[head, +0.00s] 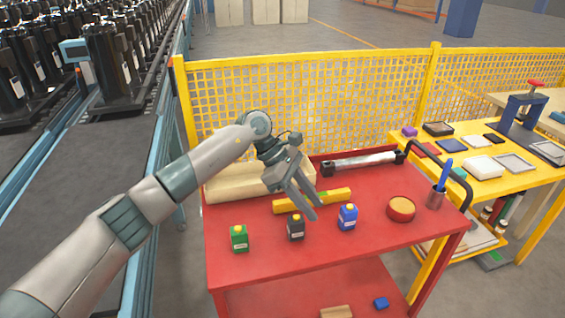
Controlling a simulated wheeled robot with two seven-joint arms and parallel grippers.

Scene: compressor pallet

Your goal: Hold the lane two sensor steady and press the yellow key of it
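Three small box-shaped devices stand apart in a row near the front of the red cart top (270,258): a green one (239,240), a black one (296,229) and a blue one (348,218). Each has a small light or yellowish part on top. I cannot read any lane marking, so I cannot tell which is the lane two sensor. My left gripper (314,208) hangs above the cart, its fingers pointing down and apart with nothing between them. In the picture its fingertips lie between and just above the black and blue devices. My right gripper is not in view.
A yellow level (335,195) lies behind the devices, partly hidden by my gripper. A yellow mesh fence (310,105) stands behind.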

